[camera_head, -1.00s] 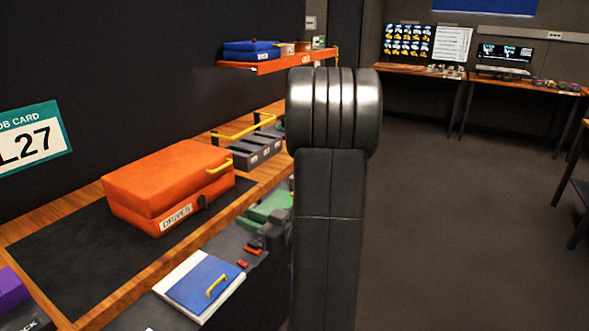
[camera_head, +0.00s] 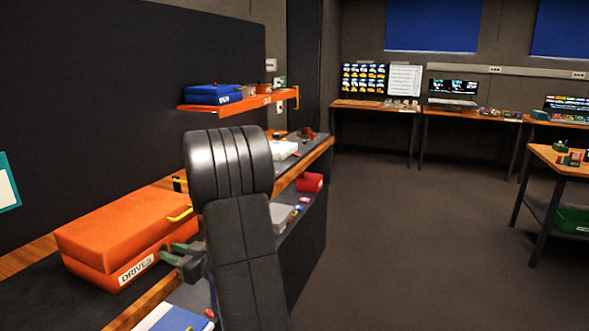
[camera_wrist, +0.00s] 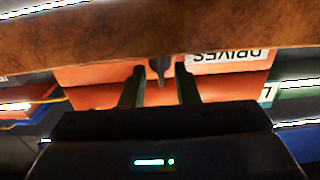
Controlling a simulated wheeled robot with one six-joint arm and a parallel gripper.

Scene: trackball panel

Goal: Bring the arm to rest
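My arm folds up in front of the camera in the head view. My gripper (camera_head: 174,253) shows beside it, in front of the orange case labelled DRIVES (camera_head: 122,240). In the wrist view, the two fingers of my gripper (camera_wrist: 160,78) stand apart with nothing held between them. The orange case (camera_wrist: 95,76) shows beyond them, its label upside down. I cannot tell how far the fingers are from the case.
The wooden bench edge (camera_head: 150,302) runs beside my arm, and a wooden edge (camera_wrist: 150,30) crosses the top of the wrist view. An orange shelf (camera_head: 240,103) hangs above the bench. Open floor (camera_head: 420,220) lies right, with a table (camera_head: 559,160) at far right.

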